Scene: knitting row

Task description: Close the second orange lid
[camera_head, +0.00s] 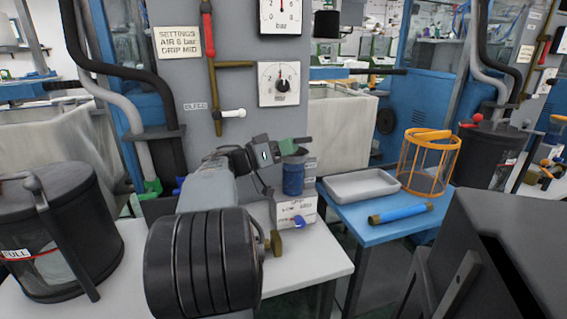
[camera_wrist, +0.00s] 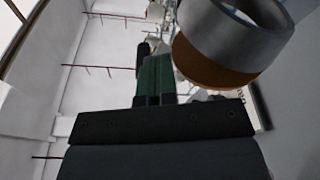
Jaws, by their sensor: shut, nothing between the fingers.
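My gripper (camera_head: 304,140) is shut and empty, with green fingers, in front of the grey column. It shows above a blue jar (camera_head: 292,180) in the head view; I cannot tell if they touch. In the wrist view the shut fingers (camera_wrist: 150,52) point up the picture. An orange-brown disc (camera_wrist: 205,72) lies against a light grey ring (camera_wrist: 235,35), to the right of the fingers and apart from them in the picture. I cannot tell if this disc is an orange lid or which one. No orange lid shows clearly in the head view.
A blue table (camera_head: 355,212) holds a grey tray (camera_head: 360,185), an orange wire basket (camera_head: 428,163) and a blue roll (camera_head: 401,213). A black canister (camera_head: 75,220) stands left on a white table (camera_head: 325,268). A box (camera_head: 296,211) stands by the jar. Hoses and gauges line the column.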

